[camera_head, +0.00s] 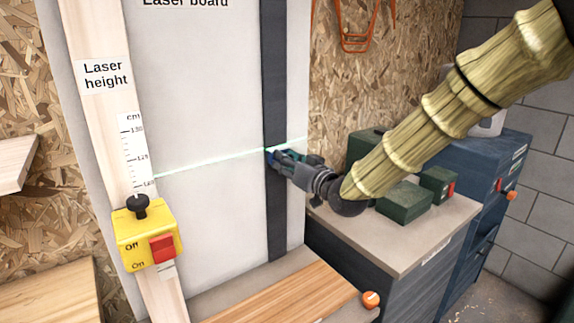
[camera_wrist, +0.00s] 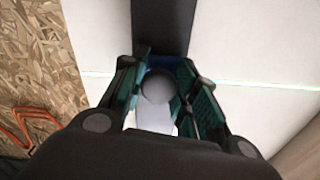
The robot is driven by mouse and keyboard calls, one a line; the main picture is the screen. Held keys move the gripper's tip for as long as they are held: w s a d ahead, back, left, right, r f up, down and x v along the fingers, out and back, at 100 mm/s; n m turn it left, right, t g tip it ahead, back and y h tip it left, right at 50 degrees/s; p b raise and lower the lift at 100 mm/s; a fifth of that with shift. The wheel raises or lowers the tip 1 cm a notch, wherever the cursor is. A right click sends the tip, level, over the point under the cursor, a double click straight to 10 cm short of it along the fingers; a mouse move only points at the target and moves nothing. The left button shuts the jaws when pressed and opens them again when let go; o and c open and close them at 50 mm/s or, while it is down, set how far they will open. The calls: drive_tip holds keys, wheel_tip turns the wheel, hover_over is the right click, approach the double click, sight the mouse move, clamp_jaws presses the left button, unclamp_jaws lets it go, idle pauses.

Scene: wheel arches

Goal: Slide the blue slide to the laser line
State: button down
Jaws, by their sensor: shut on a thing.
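The blue slide (camera_head: 269,154) sits on the dark vertical rail of the white laser board and is mostly hidden by my gripper in the head view. In the wrist view its blue part (camera_wrist: 160,62) shows behind a round dark knob (camera_wrist: 156,88). My gripper (camera_head: 278,157) is shut on the slide, with the knob between its fingers (camera_wrist: 163,85). The green laser line (camera_head: 205,166) runs across the board and meets the rail at about the slide's height. It also shows in the wrist view (camera_wrist: 255,84).
A yellow switch box (camera_head: 147,235) with a red switch is on the wooden post at left, below a height scale (camera_head: 138,150). A grey-topped cabinet (camera_head: 420,240) with green boxes stands right of the board. A wooden bench (camera_head: 275,300) lies below.

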drive_tip(key=c, duration=1.1)
unclamp_jaws()
drive_tip(key=shift+o, duration=0.2)
drive_tip(key=shift+d, duration=0.1)
drive_tip(key=v, duration=1.2)
drive_tip(key=shift+f, duration=0.15)
